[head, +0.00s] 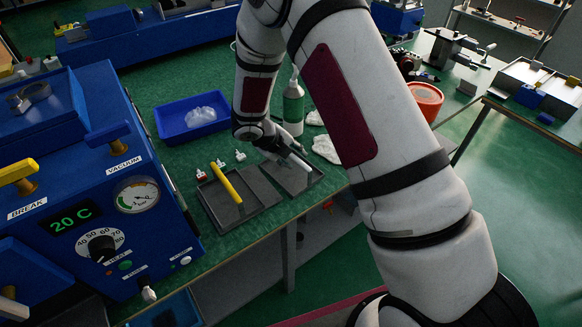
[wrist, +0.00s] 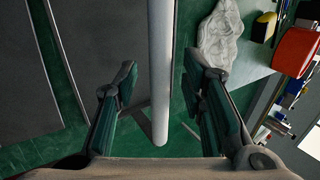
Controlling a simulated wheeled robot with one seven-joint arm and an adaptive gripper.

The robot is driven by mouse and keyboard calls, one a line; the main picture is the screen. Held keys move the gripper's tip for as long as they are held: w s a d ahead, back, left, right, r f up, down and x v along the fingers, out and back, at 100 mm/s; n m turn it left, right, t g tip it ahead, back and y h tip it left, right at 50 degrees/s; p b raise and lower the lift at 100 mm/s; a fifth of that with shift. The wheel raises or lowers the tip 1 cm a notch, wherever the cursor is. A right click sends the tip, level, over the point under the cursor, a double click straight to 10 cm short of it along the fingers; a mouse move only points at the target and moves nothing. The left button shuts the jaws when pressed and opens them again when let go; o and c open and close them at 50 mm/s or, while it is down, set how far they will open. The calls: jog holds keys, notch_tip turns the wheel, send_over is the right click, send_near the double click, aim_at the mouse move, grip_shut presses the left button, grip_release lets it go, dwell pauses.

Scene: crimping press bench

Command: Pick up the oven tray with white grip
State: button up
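The oven tray with white grip (head: 284,181) is a flat dark grey tray on the green bench in the head view. Its white grip (head: 302,162) is a bar standing above the tray's surface. In the wrist view the white grip (wrist: 160,60) runs lengthwise between my fingers. My gripper (wrist: 163,85) is open, with one finger on each side of the bar and visible gaps to both. How far the fingertips are from the bar in depth is unclear. In the head view my gripper (head: 276,147) is over the tray and hides part of it.
A similar tray with a yellow grip (head: 228,184) lies directly left. A large blue machine (head: 75,180) is at left. The bench's front edge is close.

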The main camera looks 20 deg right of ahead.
grip_shut()
jog(key=shift+r, duration=0.1)
